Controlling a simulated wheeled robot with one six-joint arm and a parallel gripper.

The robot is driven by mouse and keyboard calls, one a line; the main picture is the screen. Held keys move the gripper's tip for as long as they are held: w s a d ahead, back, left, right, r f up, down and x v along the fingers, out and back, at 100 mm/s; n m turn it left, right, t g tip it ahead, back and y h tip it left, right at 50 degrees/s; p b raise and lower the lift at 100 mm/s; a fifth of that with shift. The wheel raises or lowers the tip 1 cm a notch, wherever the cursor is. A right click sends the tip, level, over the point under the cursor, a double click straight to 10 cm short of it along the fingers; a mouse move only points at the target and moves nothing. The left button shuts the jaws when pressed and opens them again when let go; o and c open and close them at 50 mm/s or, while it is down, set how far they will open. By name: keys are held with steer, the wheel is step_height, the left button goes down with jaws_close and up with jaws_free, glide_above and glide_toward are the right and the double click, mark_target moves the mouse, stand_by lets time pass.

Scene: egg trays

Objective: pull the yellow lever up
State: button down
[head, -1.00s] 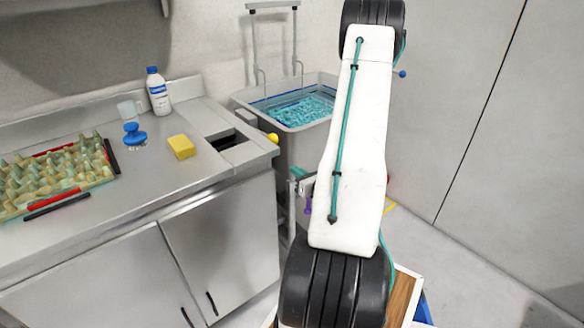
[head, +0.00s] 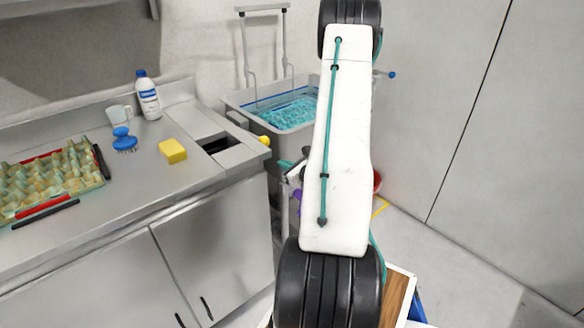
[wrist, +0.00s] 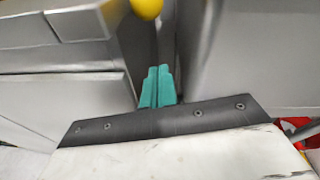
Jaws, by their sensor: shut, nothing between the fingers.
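The yellow lever shows as a round yellow knob (head: 264,140) at the right end of the steel counter, beside the grey basin. In the wrist view the yellow knob (wrist: 146,8) is cut off by the top edge, above and slightly left of my fingertips. My gripper (wrist: 158,72) has teal fingers pressed together with nothing between them, pointing into the gap between the counter cabinet and the basin. In the head view a bit of teal finger (head: 285,164) shows below and right of the knob, apart from it. My arm hides most of the gripper there.
The steel counter (head: 105,190) carries an egg tray (head: 95,185), a yellow sponge (head: 172,151), a blue brush (head: 124,139), a cup and a white bottle (head: 148,95). The grey basin (head: 236,103) with teal contents stands close right. Open floor lies right.

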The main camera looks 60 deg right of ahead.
steer(key=w+r, duration=0.2)
steer(key=w, duration=0.1)
steer(key=w+r, duration=0.1)
steer(key=w, duration=0.1)
steer(key=shift+w+d, duration=0.1)
steer(key=shift+d, duration=0.25)
